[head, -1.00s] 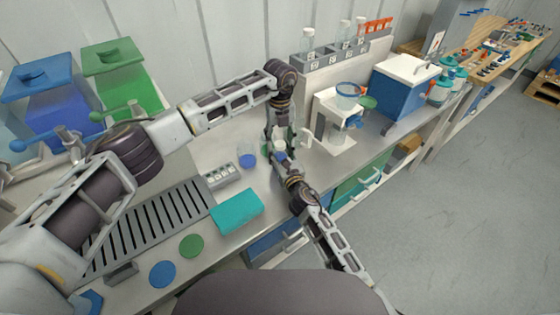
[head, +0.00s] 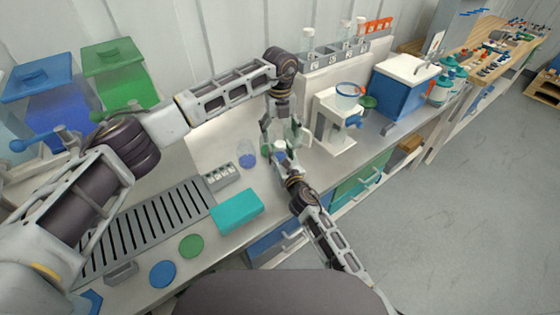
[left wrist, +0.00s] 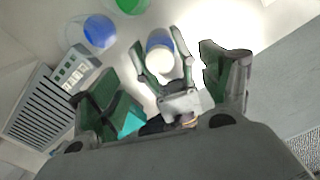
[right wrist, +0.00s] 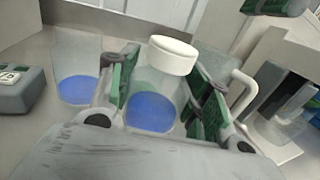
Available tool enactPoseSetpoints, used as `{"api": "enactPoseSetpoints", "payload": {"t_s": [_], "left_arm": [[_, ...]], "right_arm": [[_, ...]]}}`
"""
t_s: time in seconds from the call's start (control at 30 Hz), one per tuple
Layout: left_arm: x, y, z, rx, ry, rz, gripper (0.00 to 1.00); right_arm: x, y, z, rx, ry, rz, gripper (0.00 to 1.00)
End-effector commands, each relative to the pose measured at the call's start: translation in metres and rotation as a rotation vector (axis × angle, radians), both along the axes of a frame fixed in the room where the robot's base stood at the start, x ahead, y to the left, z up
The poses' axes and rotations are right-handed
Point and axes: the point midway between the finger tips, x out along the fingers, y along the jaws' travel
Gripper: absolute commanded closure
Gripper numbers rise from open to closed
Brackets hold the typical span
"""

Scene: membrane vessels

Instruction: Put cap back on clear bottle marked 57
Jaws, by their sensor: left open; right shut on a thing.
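A clear bottle (right wrist: 152,108) with blue contents stands upright between the fingers of my right gripper (right wrist: 165,90), which is shut on it. A white cap (right wrist: 172,55) sits on top of the bottle's mouth; I cannot tell whether it is screwed down. The cap also shows in the left wrist view (left wrist: 160,66) and the head view (head: 280,146). My left gripper (head: 284,130) is open and empty just above the cap, its fingers spread wide on either side and apart from it. No 57 is legible on the bottle.
A clear beaker with blue contents (head: 247,160) stands left of the bottle. A grey numbered block (head: 221,177) and a teal box (head: 236,211) are nearer. A white stand with a funnel (head: 335,125) is close on the right. A vial rack (head: 335,60) stands behind.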

Motion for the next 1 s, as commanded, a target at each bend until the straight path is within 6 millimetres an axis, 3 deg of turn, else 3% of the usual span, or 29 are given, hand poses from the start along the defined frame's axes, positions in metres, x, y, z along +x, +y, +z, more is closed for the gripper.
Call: {"api": "enactPoseSetpoints", "payload": {"t_s": [0.47, 1.0], "left_arm": [[0.0, 0.0, 0.013, -0.001, -0.001, 0.0, 0.21], [0.001, 0.0, 0.088, -0.001, -0.002, 0.0, 0.21]], "right_arm": [[0.0, 0.0, 0.0, 0.0, 0.0, 0.0, 1.0], [0.0, 0.0, 0.0, 0.0, 0.0, 0.0, 1.0]]}}
